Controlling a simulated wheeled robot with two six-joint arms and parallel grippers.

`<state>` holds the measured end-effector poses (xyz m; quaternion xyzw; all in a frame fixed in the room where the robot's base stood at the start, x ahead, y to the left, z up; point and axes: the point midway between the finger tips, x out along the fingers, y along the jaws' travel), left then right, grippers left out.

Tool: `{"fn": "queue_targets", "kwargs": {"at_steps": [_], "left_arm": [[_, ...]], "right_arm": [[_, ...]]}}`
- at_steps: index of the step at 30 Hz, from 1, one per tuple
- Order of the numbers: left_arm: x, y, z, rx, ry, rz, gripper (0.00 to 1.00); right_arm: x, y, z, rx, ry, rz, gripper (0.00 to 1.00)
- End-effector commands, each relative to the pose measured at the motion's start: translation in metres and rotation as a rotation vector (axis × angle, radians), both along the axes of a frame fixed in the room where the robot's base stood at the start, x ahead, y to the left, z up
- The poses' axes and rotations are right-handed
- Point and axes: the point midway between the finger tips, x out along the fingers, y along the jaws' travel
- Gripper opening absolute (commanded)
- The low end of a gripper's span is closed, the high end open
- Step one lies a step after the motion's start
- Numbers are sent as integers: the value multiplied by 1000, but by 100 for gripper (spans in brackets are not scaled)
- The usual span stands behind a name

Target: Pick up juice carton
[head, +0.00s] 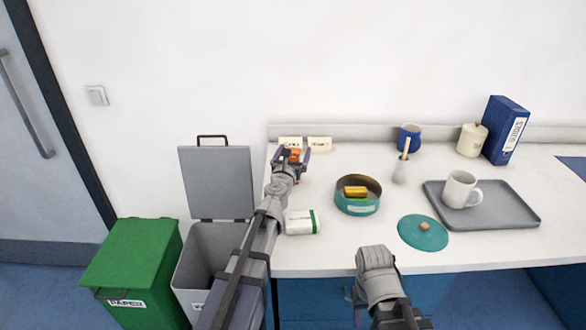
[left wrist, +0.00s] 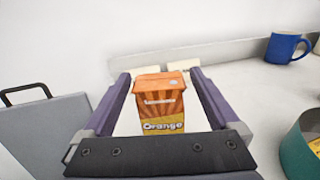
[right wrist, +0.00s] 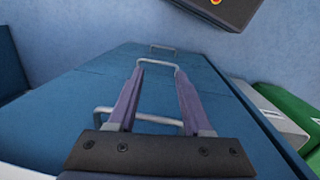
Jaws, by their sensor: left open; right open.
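The juice carton (left wrist: 161,108) is orange with a yellow lower band reading "Orange". In the left wrist view it stands upright between the two open fingers of my left gripper (left wrist: 160,88), with a gap visible on each side. Its base is hidden by the gripper body. In the head view a bit of the carton (head: 294,154) shows at the tip of my left gripper (head: 293,160), near the back left of the counter. My right gripper (right wrist: 160,95) is open and empty in front of the blue cabinet fronts, below the counter.
A teal tin (head: 357,206) holds a yellow item. Its lid (head: 423,233), a grey tray (head: 515,215) with a white mug (head: 460,189), and a blue mug (head: 410,138) stand right. Bins are left.

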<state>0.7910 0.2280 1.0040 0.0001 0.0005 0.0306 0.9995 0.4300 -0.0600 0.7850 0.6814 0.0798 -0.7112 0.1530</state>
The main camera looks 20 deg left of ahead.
Motion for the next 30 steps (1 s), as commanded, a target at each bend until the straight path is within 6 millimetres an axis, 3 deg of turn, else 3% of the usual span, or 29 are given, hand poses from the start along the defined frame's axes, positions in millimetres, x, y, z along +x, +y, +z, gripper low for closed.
{"fn": "queue_targets", "kwargs": {"at_steps": [3,10,30], "left_arm": [[16,1,1,1,1,1,95],[14,1,1,-1,1,1,94],[14,1,1,0,1,1,18]], "right_arm": [[0,0,1,0,0,0,50],[0,0,1,0,0,0,50],[0,0,1,0,0,0,50]]}}
